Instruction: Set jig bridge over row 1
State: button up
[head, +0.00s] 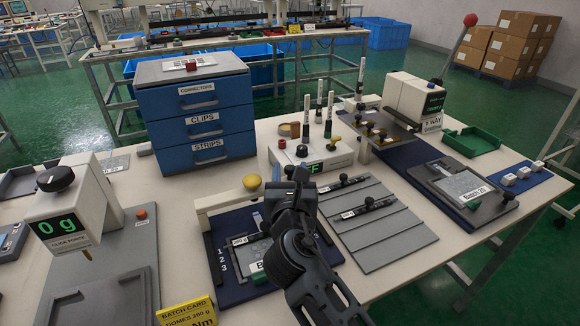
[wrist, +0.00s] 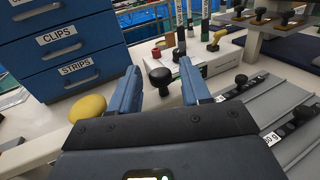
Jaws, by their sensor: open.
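The jig bridge, a pale bar (head: 222,196) with a yellow knob (head: 250,182), stands at the back edge of a dark blue jig (head: 222,283) marked 1, 2, 3 down its left side. A grey keypad plate (head: 256,252) lies in the jig, partly hidden by my arm. My gripper (head: 299,176) is above the jig's back right side, right of the yellow knob. In the wrist view my gripper (wrist: 160,82) is open and empty; the yellow knob (wrist: 88,108) is outside its left finger. A black knob shows between the fingers, farther back.
A white box with a green display (head: 330,156) stands behind my gripper. A grey grooved board (head: 385,240) with black-knobbed bars lies at right. The blue drawer cabinet (head: 198,110) stands behind left, a press (head: 75,205) at far left.

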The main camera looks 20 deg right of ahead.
jog(key=shift+x, duration=0.95)
grip_shut()
